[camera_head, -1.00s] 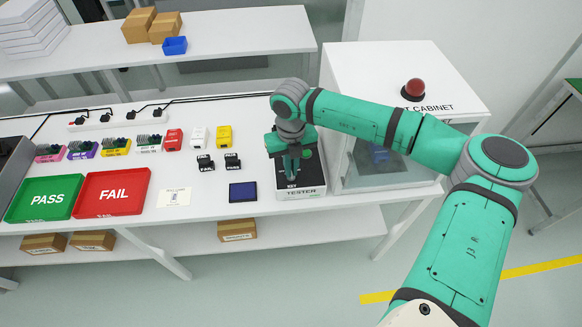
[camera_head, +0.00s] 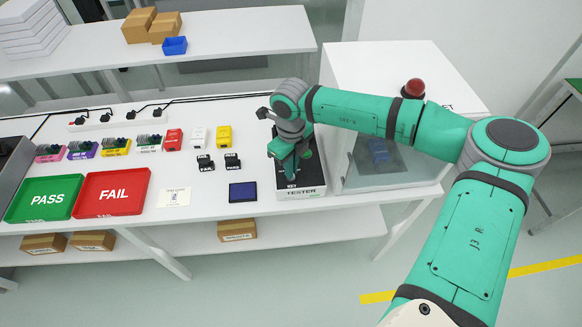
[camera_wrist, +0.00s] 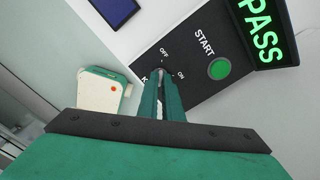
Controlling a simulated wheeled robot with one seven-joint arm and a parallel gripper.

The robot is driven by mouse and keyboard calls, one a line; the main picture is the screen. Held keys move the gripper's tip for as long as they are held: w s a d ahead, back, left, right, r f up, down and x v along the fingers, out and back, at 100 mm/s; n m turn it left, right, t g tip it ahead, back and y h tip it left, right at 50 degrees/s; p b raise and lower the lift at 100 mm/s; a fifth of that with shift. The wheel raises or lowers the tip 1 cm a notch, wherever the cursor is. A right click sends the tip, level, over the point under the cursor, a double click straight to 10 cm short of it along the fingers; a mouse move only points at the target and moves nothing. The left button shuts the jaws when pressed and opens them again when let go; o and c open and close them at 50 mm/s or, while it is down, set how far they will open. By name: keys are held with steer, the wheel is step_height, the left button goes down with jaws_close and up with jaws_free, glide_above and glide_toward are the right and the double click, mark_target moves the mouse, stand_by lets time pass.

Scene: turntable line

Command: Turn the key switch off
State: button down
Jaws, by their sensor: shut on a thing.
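The tester (camera_head: 312,191) is a dark-topped box at the right end of the bench. The key switch (camera_wrist: 160,73) shows in the wrist view on its black panel, between an OFF label above and an ON label to the right. My gripper (camera_wrist: 163,80) is down over the panel, its narrow fingers shut on the key. The fingers hide most of the key, so I cannot tell which label it points to. In the head view my gripper (camera_head: 290,171) stands over the tester's near part and hides the switch.
A green START button (camera_wrist: 219,69) and a lit PASS display (camera_wrist: 262,35) lie beyond the key. A blue pad (camera_head: 242,192) is left of the tester. A clear-fronted cabinet (camera_head: 392,165) with a red lamp (camera_head: 413,88) stands close on the right.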

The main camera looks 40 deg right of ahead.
stand_by(0.3)
steer(key=c, duration=1.9)
jaws_free()
steer(key=shift+r, duration=0.1)
step_height(320, 180, up, 11)
steer(key=shift+f, duration=0.15)
steer(key=shift+a, duration=0.1)
